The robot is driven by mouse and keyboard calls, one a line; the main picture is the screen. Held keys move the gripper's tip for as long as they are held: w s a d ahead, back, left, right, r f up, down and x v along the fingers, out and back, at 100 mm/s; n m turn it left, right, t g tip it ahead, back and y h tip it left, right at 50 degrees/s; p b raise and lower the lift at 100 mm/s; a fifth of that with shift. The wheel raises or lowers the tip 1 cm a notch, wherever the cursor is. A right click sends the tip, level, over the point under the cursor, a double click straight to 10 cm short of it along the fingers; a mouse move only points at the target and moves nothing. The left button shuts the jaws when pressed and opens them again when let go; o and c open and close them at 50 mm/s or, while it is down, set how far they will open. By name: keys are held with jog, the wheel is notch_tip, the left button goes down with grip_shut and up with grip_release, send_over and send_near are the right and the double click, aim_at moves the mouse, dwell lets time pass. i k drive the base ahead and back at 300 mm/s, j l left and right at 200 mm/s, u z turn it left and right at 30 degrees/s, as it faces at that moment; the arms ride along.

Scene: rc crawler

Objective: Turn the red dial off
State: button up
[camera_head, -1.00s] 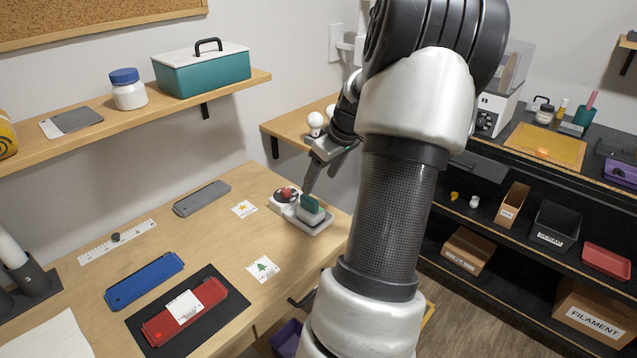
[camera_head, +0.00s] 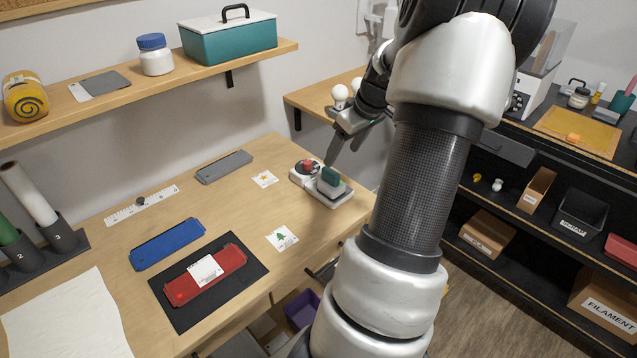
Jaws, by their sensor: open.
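The red dial (camera_head: 309,165) sits on a small white base at the back right of the wooden desk. A white tray (camera_head: 342,200) holding a green and grey block (camera_head: 331,180) stands just right of it. My gripper (camera_head: 330,163) points down by the dial, at its right and close to the block. My gripper is open, and nothing shows held in it. At this size I cannot tell whether a fingertip touches the dial or the block. The dial's pointer setting is too small to read.
On the desk are a grey bar (camera_head: 223,167), a blue bar (camera_head: 168,244), a red bar (camera_head: 205,279) on a black mat and a white ruler (camera_head: 141,206). A wooden shelf (camera_head: 140,95) hangs above the desk's back. The desk between the bars and cards is clear.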

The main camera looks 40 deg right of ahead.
aim_at(308, 165)
jog(key=l, duration=0.75)
jog(key=k+l, duration=0.15)
jog(key=l, duration=0.6)
